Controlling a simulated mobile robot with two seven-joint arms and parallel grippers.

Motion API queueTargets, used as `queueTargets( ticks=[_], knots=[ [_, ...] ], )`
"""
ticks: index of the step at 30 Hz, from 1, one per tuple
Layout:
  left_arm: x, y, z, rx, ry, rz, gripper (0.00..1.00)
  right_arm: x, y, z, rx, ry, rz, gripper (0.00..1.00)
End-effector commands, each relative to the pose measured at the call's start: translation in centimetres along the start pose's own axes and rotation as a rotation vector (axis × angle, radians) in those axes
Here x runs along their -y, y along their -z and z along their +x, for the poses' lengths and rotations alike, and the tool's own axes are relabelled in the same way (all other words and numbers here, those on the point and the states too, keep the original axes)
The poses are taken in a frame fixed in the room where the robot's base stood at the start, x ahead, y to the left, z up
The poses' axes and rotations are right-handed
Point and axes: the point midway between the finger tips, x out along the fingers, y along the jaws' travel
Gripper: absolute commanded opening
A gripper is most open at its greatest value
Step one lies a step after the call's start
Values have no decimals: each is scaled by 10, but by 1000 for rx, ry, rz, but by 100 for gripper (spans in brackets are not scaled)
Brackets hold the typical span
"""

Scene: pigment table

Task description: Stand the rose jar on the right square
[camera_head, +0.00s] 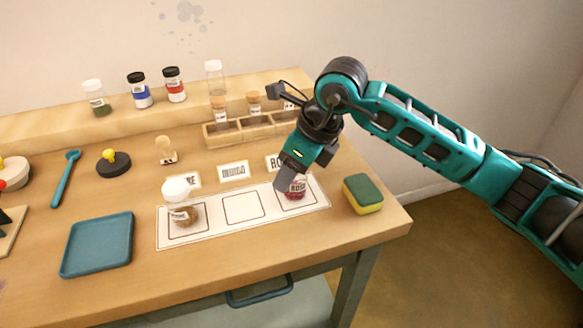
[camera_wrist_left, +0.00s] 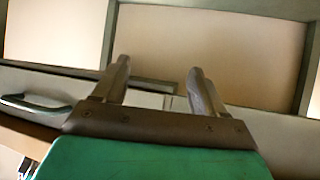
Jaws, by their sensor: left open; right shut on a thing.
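The rose jar (camera_head: 295,189), with dark pink contents and a label, is at the right square of the white mat (camera_head: 165,238). It looks upright. My right gripper (camera_head: 287,180) is over it from above and shut on it, hiding its upper part. I cannot tell whether its base touches the mat. A white-capped jar with brown contents (camera_head: 182,215) stands on the left square. The middle square (camera_head: 242,208) is empty. My left gripper (camera_wrist_left: 158,90) shows only in the left wrist view, open and empty, with grey drawer-like panels beyond it.
A green and yellow sponge (camera_head: 363,194) lies right of the mat, near the table's edge. Name cards (camera_head: 233,173) and a wooden rack (camera_head: 222,134) with corked vials stand behind. A blue tray (camera_head: 97,245) lies left of the mat.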

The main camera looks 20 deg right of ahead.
Motion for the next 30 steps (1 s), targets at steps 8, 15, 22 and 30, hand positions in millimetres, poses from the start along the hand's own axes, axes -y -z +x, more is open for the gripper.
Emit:
queueTargets(
  ticks=[8, 15, 22, 30],
  knots=[
    [-1, -1, 1, 5, -2, 0, 72, 0, 0, 1, -1, 0, 0, 75],
    [-1, -1, 0, 3, -2, 1, 72, 0, 0, 1, 0, -1, 0, 77],
    [0, 3, -2, -5, -1, 3, 72, 1, -1, -20, 2, 2, 1, 77],
    [2, 0, -3, 7, 5, 5, 72, 1, -2, -79, 2, 4, 0, 77]
  ],
)
